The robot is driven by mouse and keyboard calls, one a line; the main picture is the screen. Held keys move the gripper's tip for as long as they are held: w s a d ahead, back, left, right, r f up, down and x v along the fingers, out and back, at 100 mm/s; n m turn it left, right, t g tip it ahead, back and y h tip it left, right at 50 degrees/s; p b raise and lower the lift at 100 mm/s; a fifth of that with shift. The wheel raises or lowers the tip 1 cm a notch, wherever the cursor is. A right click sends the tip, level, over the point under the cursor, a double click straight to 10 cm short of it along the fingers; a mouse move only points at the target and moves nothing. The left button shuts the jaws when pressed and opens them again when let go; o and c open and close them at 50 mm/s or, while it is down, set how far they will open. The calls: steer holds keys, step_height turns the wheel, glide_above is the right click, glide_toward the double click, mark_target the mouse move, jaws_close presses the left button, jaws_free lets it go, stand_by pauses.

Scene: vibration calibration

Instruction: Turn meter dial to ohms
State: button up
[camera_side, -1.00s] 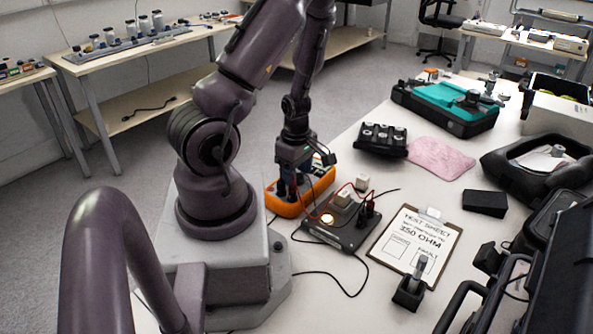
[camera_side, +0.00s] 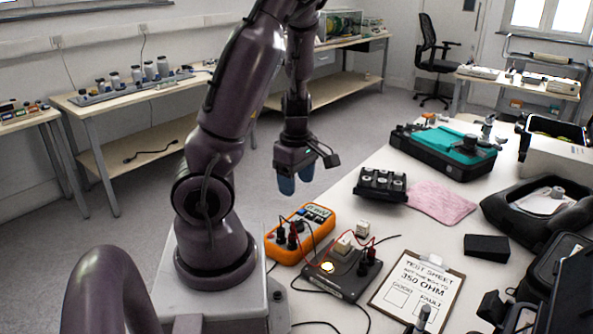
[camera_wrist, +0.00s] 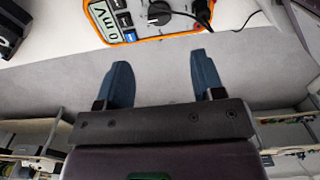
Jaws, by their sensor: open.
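The orange multimeter (camera_side: 298,232) lies on the bench beside my arm's base. Its display and black dial (camera_wrist: 159,13) show at the top of the wrist view. The display seems to read 0 with mV, but it appears upside down and small. Dark plugs and a red lead stand at the meter's near end. My gripper (camera_side: 296,184) hangs above and behind the meter, apart from it. Its two blue fingers (camera_wrist: 160,80) are spread with nothing between them. The dial's pointer direction is too small to tell.
A grey board (camera_side: 342,272) with a lit yellow lamp and red leads stands right of the meter. A clipboard (camera_side: 416,287) reads 350 OHM. A black block with round sockets (camera_side: 381,185), a pink cloth (camera_side: 440,202) and a teal-lined case (camera_side: 445,142) lie farther back.

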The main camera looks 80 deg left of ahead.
mark_target(298, 221)
step_height(298, 221, up, 2)
steer(key=shift+r, duration=0.15)
stand_by(0.3)
step_height(298, 221, down, 13)
steer(key=shift+w+d+f, duration=0.15)
steer(key=shift+f, duration=0.05)
stand_by(0.8)
steer(key=c, duration=0.9)
